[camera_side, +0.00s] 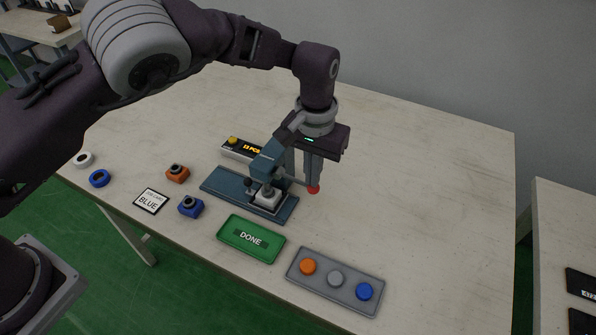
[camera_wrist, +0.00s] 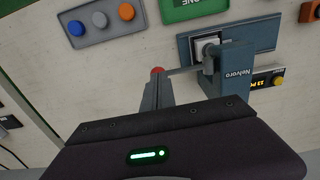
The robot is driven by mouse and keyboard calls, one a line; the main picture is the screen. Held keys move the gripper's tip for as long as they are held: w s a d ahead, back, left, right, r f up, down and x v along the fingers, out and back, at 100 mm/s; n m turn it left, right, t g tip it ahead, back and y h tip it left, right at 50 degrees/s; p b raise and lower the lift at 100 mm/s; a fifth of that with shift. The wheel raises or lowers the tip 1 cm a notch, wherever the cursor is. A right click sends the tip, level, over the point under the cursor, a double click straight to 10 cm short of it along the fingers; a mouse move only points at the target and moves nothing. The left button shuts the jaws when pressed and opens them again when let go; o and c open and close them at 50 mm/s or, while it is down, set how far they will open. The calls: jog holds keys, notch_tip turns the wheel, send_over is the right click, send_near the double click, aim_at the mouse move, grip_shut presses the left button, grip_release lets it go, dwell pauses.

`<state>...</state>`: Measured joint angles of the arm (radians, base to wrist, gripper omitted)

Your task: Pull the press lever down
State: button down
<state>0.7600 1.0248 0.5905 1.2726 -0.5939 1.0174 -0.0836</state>
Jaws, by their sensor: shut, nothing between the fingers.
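The blue-grey press (camera_side: 268,162) stands on its flat base plate in the middle of the table, and its body shows in the wrist view (camera_wrist: 236,68). Its thin lever reaches out to the right in the side view and ends in a red knob (camera_side: 314,190), also visible in the wrist view (camera_wrist: 157,70). My gripper (camera_side: 312,182) is shut and empty, pointing down, with its fingertips right at the knob; whether they touch it I cannot tell. In the wrist view, the fingers (camera_wrist: 156,88) partly cover the knob. A pale block (camera_side: 266,198) sits under the press head.
A green DONE tray (camera_side: 231,242) and a grey panel with orange, grey and blue buttons (camera_side: 319,293) lie in front. The table's right side is clear.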

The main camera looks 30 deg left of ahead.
jog(key=shift+r, duration=3.3)
jog(key=shift+a+r, duration=0.15)
jog(key=s+a+r+n+t+h, duration=0.1)
jog(key=s+a+r, duration=0.3)
jog(key=a+r, duration=0.35)
jog(key=s+a+r+t+h, duration=0.1)
jog(key=s+a+r, duration=0.4)
jog(key=r, duration=0.4)
jog(key=s+a+t, duration=0.1)
jog(key=s+a, duration=0.2)
jog(key=s, duration=0.3)
jog(key=s+a+t+y, duration=0.1)
jog(key=s+a, duration=0.2)
jog(key=s, duration=0.4)
jog(key=s+a+m+t+y, duration=0.1)
jog(key=s+a, duration=0.3)
jog(key=s, duration=0.3)
jog(key=shift+s+f+t, duration=0.2)
jog(key=shift+f+t, duration=0.05)
jog(key=shift+t, duration=0.05)
